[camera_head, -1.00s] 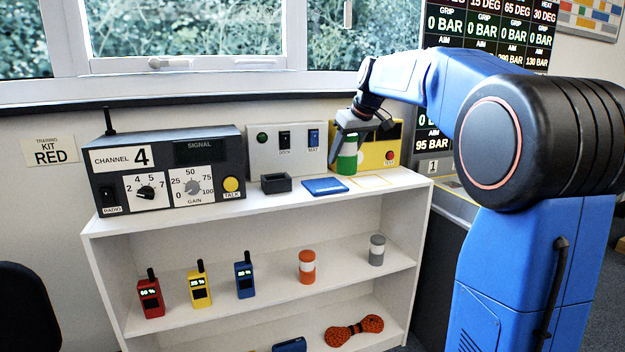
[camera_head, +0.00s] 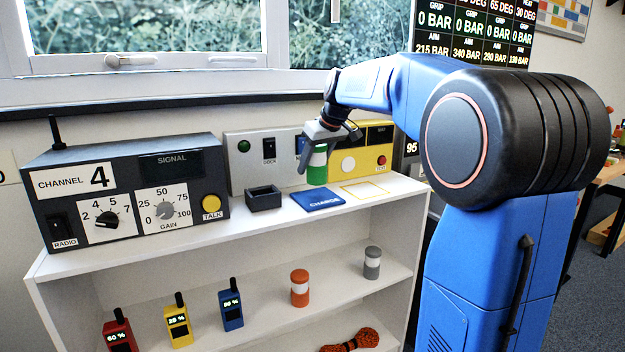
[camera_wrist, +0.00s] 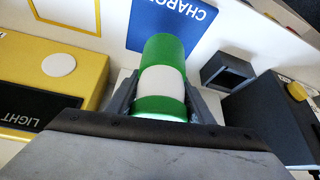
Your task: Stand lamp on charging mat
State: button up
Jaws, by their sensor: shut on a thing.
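The lamp (camera_head: 317,165) is a green cylinder with a white band. My gripper (camera_head: 322,140) is shut on it and holds it upright near the right back edge of the blue charging mat (camera_head: 318,199), which is marked CHARGE. A small gap seems to show between the lamp and the mat. In the wrist view the lamp (camera_wrist: 162,85) sits between the two fingers of my gripper (camera_wrist: 162,98), and the mat (camera_wrist: 150,36) shows beyond it, partly hidden by the lamp.
A dark open holder (camera_head: 264,197) stands left of the mat, beside the large radio (camera_head: 130,190). A yellow box (camera_head: 372,150) and a switch panel (camera_head: 252,165) stand behind. A yellow-outlined square (camera_head: 372,192) on the shelf top is bare. Orange (camera_head: 299,288) and grey (camera_head: 372,262) cylinders stand below.

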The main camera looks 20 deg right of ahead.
aim_at(324, 152)
jog(key=shift+f, duration=2.15)
jog(key=o, duration=1.3)
jog(key=shift+f, duration=0.15)
jog(key=v, duration=1.2)
jog(key=s+a+f+m, duration=0.1)
jog(key=s+a+f, duration=0.25)
jog(key=s, duration=0.35)
jog(key=s+a+f, duration=0.3)
jog(key=s+f, duration=0.1)
jog(key=s, duration=0.3)
jog(key=s+a+f+m, duration=0.1)
jog(key=s+a+f, duration=0.25)
jog(key=s, duration=0.25)
jog(key=s+a+f+g+h, duration=0.1)
jog(key=s+f, duration=1.5)
jog(key=shift+a+m, duration=0.15)
jog(key=shift+m, duration=0.15)
